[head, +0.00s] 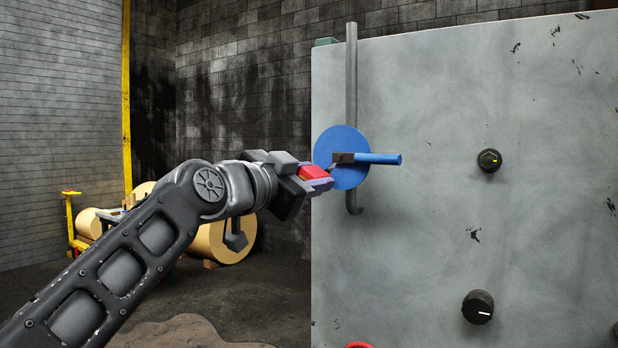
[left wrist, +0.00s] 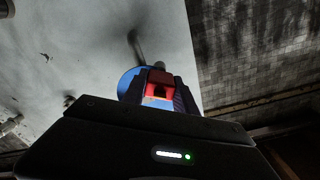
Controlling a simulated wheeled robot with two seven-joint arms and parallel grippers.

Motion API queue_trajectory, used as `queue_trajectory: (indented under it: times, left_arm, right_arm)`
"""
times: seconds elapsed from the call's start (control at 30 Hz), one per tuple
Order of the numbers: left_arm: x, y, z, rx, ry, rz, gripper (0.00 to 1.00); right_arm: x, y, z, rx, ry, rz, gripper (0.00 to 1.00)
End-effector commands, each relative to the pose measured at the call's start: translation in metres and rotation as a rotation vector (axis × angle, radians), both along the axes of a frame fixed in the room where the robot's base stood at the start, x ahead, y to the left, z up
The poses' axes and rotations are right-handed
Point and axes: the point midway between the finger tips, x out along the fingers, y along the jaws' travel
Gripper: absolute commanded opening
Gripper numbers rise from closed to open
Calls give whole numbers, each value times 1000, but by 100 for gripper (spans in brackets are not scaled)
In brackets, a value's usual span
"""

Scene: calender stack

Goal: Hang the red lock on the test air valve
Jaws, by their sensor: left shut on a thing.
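My left gripper (head: 318,179) is shut on the red lock (head: 313,172). It holds the lock just left of the air valve, in front of the panel's left edge. The lock also shows between the fingers in the left wrist view (left wrist: 158,84). The valve has a blue disc (head: 341,146), a dark hub and a blue lever handle (head: 378,158) pointing right. It sits on a vertical grey pipe (head: 351,80). The blue disc is partly hidden behind the gripper in the left wrist view (left wrist: 126,80). I cannot tell whether the lock touches the valve. My right gripper is not in view.
A large grey metal panel (head: 430,240) fills the right side, with black knobs (head: 489,160) and (head: 478,307) on it. A red ring-shaped part (head: 359,345) shows at the bottom edge. Paper rolls (head: 222,240) and a yellow cart (head: 71,222) stand behind my arm at the left.

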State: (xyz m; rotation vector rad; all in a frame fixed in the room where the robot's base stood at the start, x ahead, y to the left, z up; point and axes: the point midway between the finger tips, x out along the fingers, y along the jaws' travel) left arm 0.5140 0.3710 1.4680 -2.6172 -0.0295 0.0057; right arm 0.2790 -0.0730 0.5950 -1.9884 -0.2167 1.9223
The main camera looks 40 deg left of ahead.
Motion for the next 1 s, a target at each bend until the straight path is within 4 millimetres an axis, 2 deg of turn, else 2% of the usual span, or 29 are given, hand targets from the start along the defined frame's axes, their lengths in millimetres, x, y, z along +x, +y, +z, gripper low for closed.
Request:
queue_trajectory:
  times: [0.33, 0.37, 0.63, 0.8, 0.9, 1.0]
  left_arm:
    - [6, 0, -1, -1, 1, 0, 0]
    - [6, 0, -1, -1, 2, -1, 36]
    - [6, 0, -1, -1, 1, 0, 59]
    - [6, 0, -1, -1, 1, 0, 60]
    - [6, 0, -1, -1, 3, -1, 65]
    - [6, 0, -1, -1, 3, -1, 65]
  right_arm:
    - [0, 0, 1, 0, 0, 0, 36]
    - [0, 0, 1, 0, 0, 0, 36]
    - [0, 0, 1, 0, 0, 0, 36]
    - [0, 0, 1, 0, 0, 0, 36]
    - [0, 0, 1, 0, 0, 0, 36]
    - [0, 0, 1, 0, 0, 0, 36]
